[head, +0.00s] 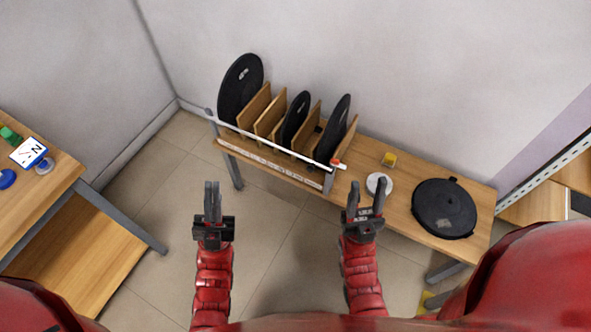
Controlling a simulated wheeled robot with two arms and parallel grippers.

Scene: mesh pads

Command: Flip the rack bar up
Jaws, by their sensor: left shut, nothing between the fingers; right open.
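The rack bar (270,145) is a long white rod running across the front of the wooden rack (258,104). It slopes from upper left to lower right and ends by a small orange-red piece (336,162). The rack holds several upright black round pads (241,84) between wooden dividers. My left gripper (212,190) is shut and empty, in front of the bench and below the bar's left half. My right gripper (366,194) is open and empty, near the bench's front edge, below and right of the bar's right end. Neither gripper appears to touch the bar.
The bench (400,219) carries a flat black round pad (444,208), a white disc (379,184) and a small yellow block (389,159) right of the rack. Another table (62,160) with small items stands at left. A shelf is at far right. Floor between the tables is clear.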

